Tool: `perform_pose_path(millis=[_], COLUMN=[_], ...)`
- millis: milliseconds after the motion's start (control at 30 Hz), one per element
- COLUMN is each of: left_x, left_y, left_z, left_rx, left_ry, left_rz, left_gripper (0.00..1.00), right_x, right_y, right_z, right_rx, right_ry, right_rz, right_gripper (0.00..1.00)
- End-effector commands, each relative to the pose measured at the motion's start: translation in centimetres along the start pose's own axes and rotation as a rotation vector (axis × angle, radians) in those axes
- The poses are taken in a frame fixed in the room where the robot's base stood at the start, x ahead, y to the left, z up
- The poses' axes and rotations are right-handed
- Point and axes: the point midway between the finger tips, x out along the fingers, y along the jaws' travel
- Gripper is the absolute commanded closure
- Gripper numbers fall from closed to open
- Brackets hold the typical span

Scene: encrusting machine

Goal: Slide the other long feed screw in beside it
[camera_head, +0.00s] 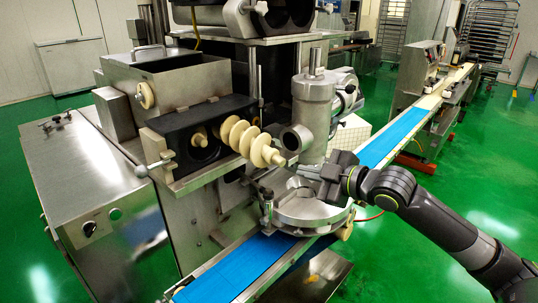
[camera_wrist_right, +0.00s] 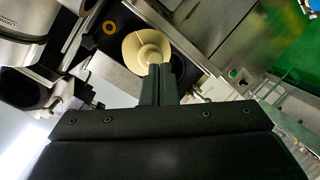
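A cream feed screw (camera_head: 240,136) with wide flights slants in front of the black two-bore housing (camera_head: 171,131). Its far end overlaps the right bore, and I cannot tell how far inside it is. The other cream screw (camera_head: 198,138) shows only its end in the left bore. My right gripper (camera_head: 295,166) is at the near end of the slanting screw, to its right. In the right wrist view the closed fingers (camera_wrist_right: 159,84) meet the cream screw (camera_wrist_right: 147,47), whose flights face a dark opening. My left gripper is not in view.
A metal cylinder (camera_head: 313,105) and round metal base (camera_head: 309,208) stand close to the right gripper. A steel hopper (camera_head: 155,73) sits above the housing. A blue conveyor belt (camera_head: 238,270) runs below. A steel cabinet (camera_head: 88,185) stands at the left.

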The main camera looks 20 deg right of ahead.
Motion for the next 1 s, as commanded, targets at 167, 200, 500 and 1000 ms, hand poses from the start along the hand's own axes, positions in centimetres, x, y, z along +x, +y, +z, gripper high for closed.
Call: perform_pose_path(millis=[167, 200, 500, 1000], left_x=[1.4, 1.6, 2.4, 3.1], left_y=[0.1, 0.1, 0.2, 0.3], left_z=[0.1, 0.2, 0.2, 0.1], left_rx=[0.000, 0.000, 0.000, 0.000], left_ry=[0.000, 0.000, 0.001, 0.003], left_rz=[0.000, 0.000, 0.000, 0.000], left_gripper=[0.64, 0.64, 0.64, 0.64], right_x=[1.4, 1.6, 3.6, 7.0], right_y=[0.0, 0.1, 0.6, 1.1], right_z=[-0.1, -0.2, -0.7, -1.2], right_rx=[0.000, 0.000, 0.000, 0.003], right_ry=[0.004, 0.004, 0.004, 0.001], right_rz=[0.001, 0.001, 0.001, -0.003], right_gripper=[1.00, 1.00, 1.00, 1.00])
